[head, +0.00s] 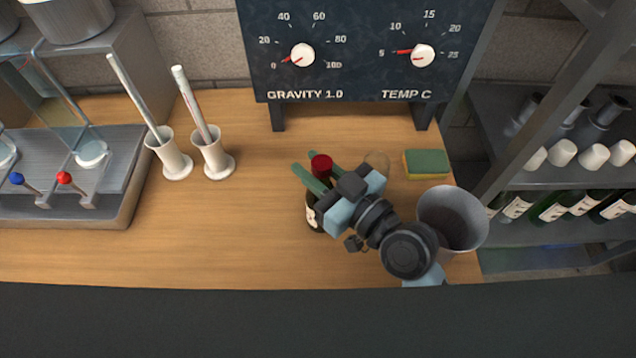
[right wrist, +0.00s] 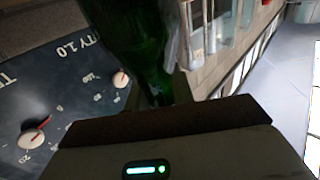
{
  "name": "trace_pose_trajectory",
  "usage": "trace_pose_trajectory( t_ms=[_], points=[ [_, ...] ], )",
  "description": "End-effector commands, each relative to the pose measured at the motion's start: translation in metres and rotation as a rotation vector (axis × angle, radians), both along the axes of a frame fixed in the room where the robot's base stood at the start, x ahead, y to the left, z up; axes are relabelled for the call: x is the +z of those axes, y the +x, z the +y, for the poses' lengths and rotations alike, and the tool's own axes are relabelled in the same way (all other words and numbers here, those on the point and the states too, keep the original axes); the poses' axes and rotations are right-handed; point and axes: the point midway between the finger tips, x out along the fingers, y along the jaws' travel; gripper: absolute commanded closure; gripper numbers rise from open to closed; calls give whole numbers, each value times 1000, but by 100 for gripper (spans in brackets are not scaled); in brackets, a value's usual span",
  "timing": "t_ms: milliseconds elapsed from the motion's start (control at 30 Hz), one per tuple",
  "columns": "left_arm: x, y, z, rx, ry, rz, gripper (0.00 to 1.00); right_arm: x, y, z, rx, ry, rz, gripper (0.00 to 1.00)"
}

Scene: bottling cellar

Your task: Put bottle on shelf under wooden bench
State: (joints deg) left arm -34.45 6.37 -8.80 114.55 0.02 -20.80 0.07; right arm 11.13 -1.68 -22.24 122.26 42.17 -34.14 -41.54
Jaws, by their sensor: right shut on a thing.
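A dark green bottle with a red cap (head: 321,165) is at my right gripper (head: 312,180), above or on the right half of the wooden bench (head: 250,240). The gripper's fingers are shut on the bottle near its neck. Part of the label shows below the fingers; my right arm hides the rest. I cannot tell whether the bottle's base touches the bench top. In the right wrist view the green glass of the bottle (right wrist: 135,40) fills the upper middle, close to the gripper. The shelf under the bench is not in view. My left gripper is not in view.
A grey bucket (head: 453,220) and a green-yellow sponge (head: 427,163) stand right of my right gripper. A gauge panel (head: 365,60) stands behind. Two white cylinders with tubes (head: 212,155) stand left. A rack (head: 540,180) with several bottles is at far right. The bench's front middle is clear.

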Motion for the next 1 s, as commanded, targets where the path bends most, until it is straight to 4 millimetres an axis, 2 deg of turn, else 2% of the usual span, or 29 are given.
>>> trace_pose_trajectory(
  t_ms=[533, 867, 1000],
  points=[
    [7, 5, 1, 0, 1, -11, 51, 39, 0, 1, 1, 3, -7, 100],
    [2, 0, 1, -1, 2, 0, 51, 38, -25, -15, 1, 1, -1, 100],
    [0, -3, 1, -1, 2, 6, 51, 39, -45, -27, 1, -1, -1, 100]
  ],
)
